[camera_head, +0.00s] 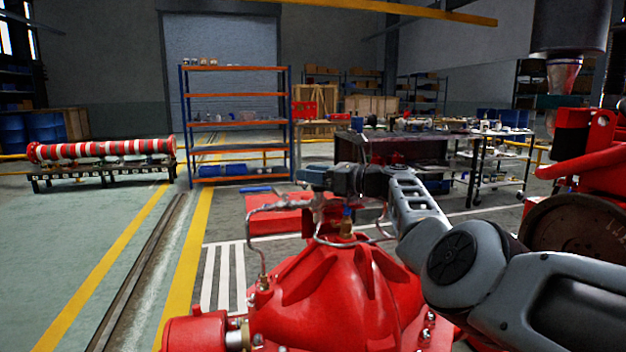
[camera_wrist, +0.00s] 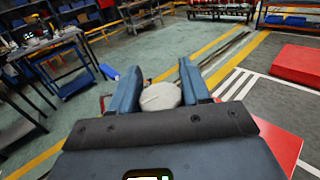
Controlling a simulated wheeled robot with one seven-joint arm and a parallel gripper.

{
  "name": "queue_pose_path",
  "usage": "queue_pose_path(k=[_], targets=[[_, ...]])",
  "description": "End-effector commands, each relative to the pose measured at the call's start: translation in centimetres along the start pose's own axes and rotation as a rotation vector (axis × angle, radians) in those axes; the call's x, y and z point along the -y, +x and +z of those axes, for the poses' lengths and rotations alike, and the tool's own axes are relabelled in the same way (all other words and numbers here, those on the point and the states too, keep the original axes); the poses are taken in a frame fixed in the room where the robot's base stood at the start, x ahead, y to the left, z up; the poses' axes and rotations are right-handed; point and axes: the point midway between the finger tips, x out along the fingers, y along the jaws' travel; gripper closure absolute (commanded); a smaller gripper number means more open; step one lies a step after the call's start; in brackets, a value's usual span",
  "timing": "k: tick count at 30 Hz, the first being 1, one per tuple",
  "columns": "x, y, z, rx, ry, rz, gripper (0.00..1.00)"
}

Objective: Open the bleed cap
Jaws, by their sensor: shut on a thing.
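The bleed cap shows in the wrist view as a round, pale grey disc (camera_wrist: 160,97) between the two blue fingers of my gripper (camera_wrist: 159,76). The fingers are shut on its sides. In the head view my gripper (camera_head: 312,175) reaches in from the right, above the red pump housing (camera_head: 335,290). The cap cannot be made out clearly there, where the gripper and pipework crowd together.
A red block (camera_head: 275,221) lies behind the pump. Red machinery with a dark wheel (camera_head: 575,240) stands at the right. A shelf rack (camera_head: 236,124), a workbench (camera_head: 390,150) and a striped red-and-white pipe (camera_head: 100,149) are farther back. The left floor is mostly clear.

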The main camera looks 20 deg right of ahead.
Motion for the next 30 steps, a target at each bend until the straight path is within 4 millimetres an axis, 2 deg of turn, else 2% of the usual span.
queue_pose_path(k=[17,18,24,30], targets=[[-0.10,0.12,0.08,0.000,0.000,0.021,0.84],[-0.10,0.12,0.09,0.000,0.000,0.020,0.50],[-0.07,0.08,0.05,0.000,0.000,0.020,0.32],[-0.05,0.03,0.02,0.000,0.000,0.020,0.32]])
